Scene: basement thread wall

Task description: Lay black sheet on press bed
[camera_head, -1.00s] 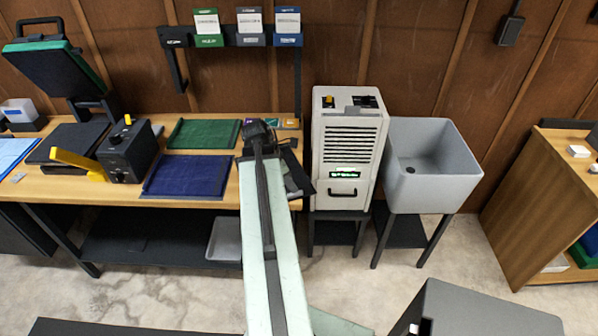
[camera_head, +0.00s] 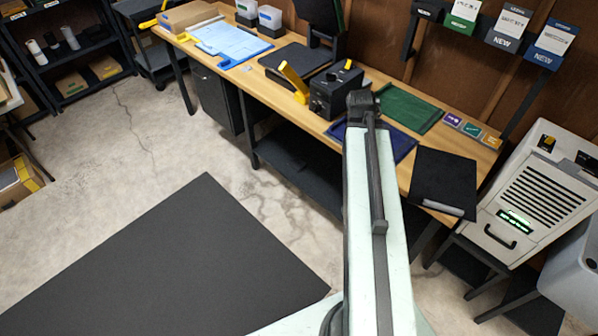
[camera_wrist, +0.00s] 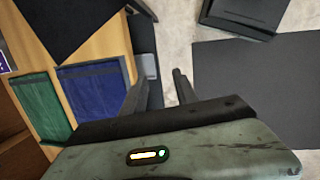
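The black sheet (camera_head: 450,175) lies flat at the right end of the wooden table, a grey strip along its front edge. A black sheet-like surface (camera_wrist: 68,22) also shows at upper left in the wrist view. The dark flat press bed (camera_head: 292,60) is farther left, below the raised platen (camera_head: 324,14), beside the yellow lever (camera_head: 293,80) and black control box (camera_head: 335,92). In the wrist view my gripper (camera_wrist: 158,85) is open and empty, its fingers apart beside the table edge above the floor.
Between press and black sheet lie a green sheet (camera_head: 405,108) and a blue sheet (camera_head: 400,145), partly behind my arm. A pale heater-like cabinet (camera_head: 540,190) and grey sink (camera_head: 580,270) stand right. A dark mat (camera_head: 190,265) covers floor at lower left.

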